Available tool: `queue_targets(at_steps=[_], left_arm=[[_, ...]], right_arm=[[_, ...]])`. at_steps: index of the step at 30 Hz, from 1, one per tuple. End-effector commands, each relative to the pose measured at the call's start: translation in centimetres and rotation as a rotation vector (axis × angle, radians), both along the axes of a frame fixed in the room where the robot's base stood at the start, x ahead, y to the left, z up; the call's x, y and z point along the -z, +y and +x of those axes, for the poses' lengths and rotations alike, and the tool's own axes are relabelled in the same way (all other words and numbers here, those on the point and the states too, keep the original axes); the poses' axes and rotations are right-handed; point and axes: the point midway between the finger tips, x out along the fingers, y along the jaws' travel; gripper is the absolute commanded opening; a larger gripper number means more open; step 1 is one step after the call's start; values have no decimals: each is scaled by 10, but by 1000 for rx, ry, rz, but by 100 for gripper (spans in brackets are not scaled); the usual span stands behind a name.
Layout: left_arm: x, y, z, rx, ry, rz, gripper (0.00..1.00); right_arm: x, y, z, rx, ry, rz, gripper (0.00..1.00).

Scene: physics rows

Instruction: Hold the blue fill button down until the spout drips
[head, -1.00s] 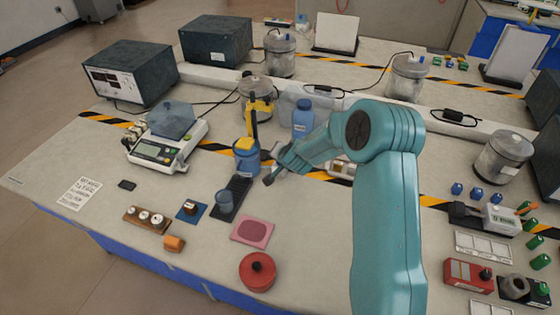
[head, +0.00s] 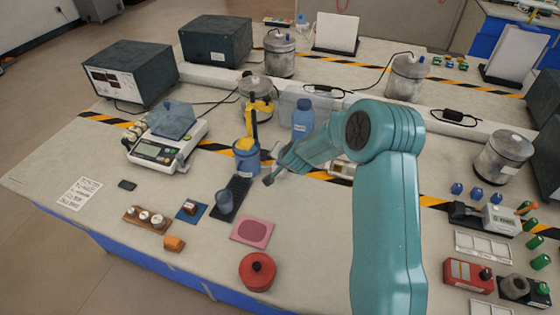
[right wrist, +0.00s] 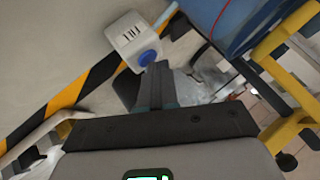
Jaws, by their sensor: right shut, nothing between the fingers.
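In the right wrist view a white box (right wrist: 125,33) with dark markings carries the round blue button (right wrist: 148,57). My right gripper (right wrist: 159,68) is shut and empty. Its fingertips are at the lower right edge of the button; I cannot tell whether they press it. In the head view this gripper (head: 270,179) is right of the blue dispenser (head: 246,160) with its yellow top, and my arm hides the button. A cup (head: 225,203) stands on a dark strip in front of the dispenser. The spout's tip is too small to show any drip. My left gripper is not in view.
A yellow post (head: 254,110) rises behind the dispenser, and a blue bottle (head: 303,115) stands to its right. A pink mat (head: 253,232) and a red lidded pot (head: 257,271) are in front. A balance (head: 165,148) stands to the left.

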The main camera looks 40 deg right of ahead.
Motion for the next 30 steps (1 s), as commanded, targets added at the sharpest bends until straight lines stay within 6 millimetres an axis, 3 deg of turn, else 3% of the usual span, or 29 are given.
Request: queue_targets(at_steps=[30], left_arm=[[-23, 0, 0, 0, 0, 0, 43]], right_arm=[[-24, 0, 0, 0, 0, 0, 0]])
